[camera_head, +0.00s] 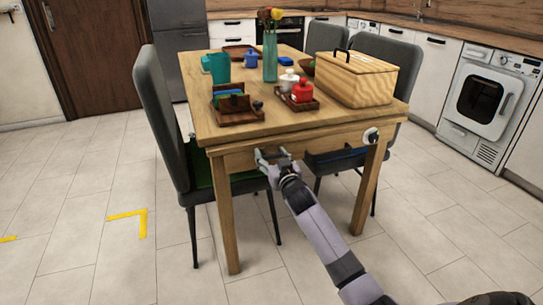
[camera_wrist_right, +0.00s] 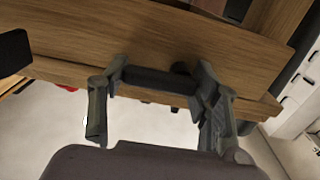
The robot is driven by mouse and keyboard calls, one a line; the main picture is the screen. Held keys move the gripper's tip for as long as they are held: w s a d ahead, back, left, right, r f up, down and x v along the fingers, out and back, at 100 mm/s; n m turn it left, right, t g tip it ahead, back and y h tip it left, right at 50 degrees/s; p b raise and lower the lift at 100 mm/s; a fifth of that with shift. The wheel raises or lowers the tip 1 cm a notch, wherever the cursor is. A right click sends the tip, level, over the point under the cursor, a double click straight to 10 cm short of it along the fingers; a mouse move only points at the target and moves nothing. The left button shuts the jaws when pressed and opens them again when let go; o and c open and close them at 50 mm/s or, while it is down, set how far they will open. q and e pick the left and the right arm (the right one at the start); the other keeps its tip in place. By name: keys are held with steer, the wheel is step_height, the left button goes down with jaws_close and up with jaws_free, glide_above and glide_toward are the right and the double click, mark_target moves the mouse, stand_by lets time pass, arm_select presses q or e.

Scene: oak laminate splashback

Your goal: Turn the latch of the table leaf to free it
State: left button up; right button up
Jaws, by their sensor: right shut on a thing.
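The wooden table (camera_head: 218,130) stands in the middle of the head view, with a wooden board along its front below the top. My right gripper (camera_head: 272,158) is at this front board, left of its middle. In the right wrist view, its two fingers (camera_wrist_right: 160,75) stand apart at the two ends of a short dark bar (camera_wrist_right: 155,82), which seems to be the latch. The gripper is shut on this bar, close against the wood (camera_wrist_right: 150,35). In the head view the gripper hides the bar. My left gripper is not in view.
A grey chair (camera_head: 160,110) stands close at the table's left. On top are a wooden box (camera_head: 358,78), a vase (camera_head: 270,60), a teal mug (camera_head: 217,67) and red and white pots. The floor in front is clear.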

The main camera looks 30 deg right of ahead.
steer(key=o, duration=1.2)
steer(key=shift+c, duration=0.2)
steer(key=shift+s, duration=0.1)
steer(key=v, duration=1.2)
